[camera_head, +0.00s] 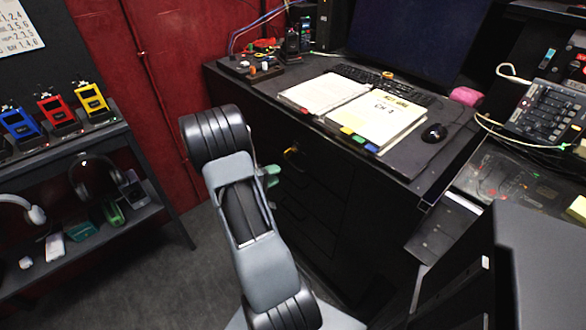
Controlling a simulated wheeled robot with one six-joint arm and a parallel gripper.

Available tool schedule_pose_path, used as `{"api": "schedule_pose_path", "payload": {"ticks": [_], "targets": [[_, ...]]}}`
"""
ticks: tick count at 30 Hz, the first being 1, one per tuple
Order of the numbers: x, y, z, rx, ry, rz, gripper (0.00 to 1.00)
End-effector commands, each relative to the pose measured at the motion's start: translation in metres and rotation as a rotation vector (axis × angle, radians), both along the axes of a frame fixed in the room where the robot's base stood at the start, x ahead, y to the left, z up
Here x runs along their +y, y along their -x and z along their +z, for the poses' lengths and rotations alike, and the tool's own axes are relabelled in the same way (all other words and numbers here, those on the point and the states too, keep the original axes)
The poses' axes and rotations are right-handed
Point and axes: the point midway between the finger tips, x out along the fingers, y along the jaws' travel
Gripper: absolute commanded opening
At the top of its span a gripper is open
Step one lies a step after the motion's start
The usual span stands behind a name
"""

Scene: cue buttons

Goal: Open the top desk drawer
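The black desk (235,80) stands at the centre, its dark drawer front (318,178) facing me below the desktop. My arm rises from the bottom centre and covers the left part of the drawer front. A small green part (271,176) shows at the arm's right edge, close to the drawer front; it may belong to my gripper. The fingertips are hidden behind the arm.
On the desktop lie an open binder (378,118), a mouse (434,132), a keyboard (385,83) and a monitor. A shelf (75,145) with coloured devices and headphones stands left. A control panel (545,110) and dark furniture crowd the right. Grey floor (150,275) is free at lower left.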

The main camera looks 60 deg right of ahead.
Motion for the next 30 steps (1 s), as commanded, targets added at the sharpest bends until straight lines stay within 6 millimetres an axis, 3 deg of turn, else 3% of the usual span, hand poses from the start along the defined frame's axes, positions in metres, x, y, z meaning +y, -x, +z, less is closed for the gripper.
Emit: {"api": "schedule_pose_path", "payload": {"ticks": [9, 15, 30], "targets": [[-0.055, 0.019, -0.013, 0.000, -0.002, -0.004, 0.35], [-0.077, 0.026, -0.017, 0.000, -0.003, -0.002, 0.35], [-0.088, 0.030, -0.019, 0.000, -0.002, 0.000, 0.35]]}}
